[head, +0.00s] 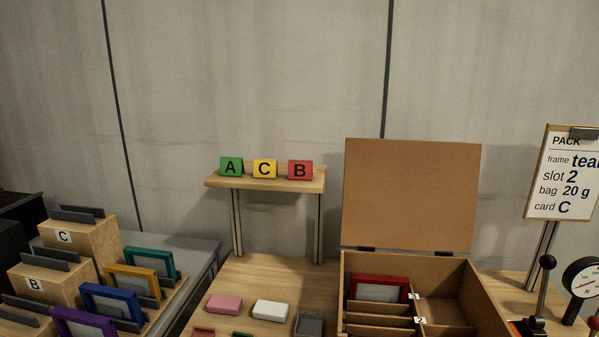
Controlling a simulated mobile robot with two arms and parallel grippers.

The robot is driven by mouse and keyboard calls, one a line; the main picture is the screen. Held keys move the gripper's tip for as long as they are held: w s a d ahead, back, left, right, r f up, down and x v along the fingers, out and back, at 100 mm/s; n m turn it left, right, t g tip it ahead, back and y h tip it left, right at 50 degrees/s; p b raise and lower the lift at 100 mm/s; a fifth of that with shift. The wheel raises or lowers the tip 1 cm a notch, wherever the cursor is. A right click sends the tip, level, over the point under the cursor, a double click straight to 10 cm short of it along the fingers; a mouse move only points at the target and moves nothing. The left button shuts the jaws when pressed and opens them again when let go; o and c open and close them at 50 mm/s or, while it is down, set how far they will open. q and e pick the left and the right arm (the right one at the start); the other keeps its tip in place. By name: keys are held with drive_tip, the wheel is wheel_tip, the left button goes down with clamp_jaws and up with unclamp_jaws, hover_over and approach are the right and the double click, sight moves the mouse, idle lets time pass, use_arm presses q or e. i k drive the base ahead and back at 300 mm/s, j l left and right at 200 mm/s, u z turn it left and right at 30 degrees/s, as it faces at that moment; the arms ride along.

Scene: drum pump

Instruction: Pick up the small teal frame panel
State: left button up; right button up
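The small teal frame panel (151,263) stands at the back of a row of coloured frames on the left. It leans in a wooden rack, behind a yellow frame (133,283), which hides part of its lower edge. It has a teal border around a grey centre. Neither of my grippers shows in the head view.
A blue frame (112,305) and a purple frame (84,324) stand in front. Stepped wooden blocks (83,240) are to their left. An open-lidded cardboard box (411,195) holds a red frame (379,287). Blocks A, C, B sit on a shelf (266,184). A sign (566,175) stands right.

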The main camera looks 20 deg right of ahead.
sight(162, 261)
drive_tip(key=z, duration=2.15)
drive_tip(key=u, duration=2.4)
drive_tip(key=i+j, duration=0.2)
drive_tip(key=j, duration=0.15)
drive_tip(key=i+j, duration=0.25)
drive_tip(key=i+j+z, duration=0.1)
drive_tip(key=j, duration=0.35)
drive_tip(key=i, duration=0.1)
